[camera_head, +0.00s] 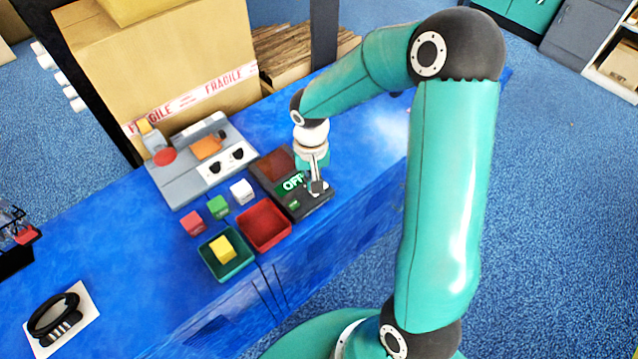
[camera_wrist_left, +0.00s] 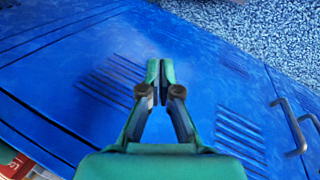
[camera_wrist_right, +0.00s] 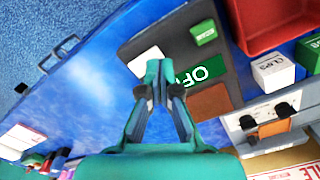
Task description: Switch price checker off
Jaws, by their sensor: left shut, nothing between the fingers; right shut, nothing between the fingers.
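The price checker (camera_head: 267,177) is a dark grey unit on the blue counter, with a red-brown window and a green display (camera_head: 292,183) reading OFF. In the right wrist view, the display (camera_wrist_right: 200,72) shows beside a green button (camera_wrist_right: 203,33) and a white button (camera_wrist_right: 147,60). My right gripper (camera_head: 318,186) is shut and empty over the unit's right part. Its fingertips (camera_wrist_right: 157,70) overlap the white button's edge in the right wrist view; I cannot tell whether they touch it. My left gripper (camera_wrist_left: 160,75) is shut and empty before the blue counter's vented front.
A red tray (camera_head: 264,226) and a green tray (camera_head: 225,268) with a yellow block stand next to the unit. Small red, green and white blocks and a grey control panel (camera_head: 180,180) lie left. A carton (camera_head: 160,70) stands behind. Counter right of the unit is clear.

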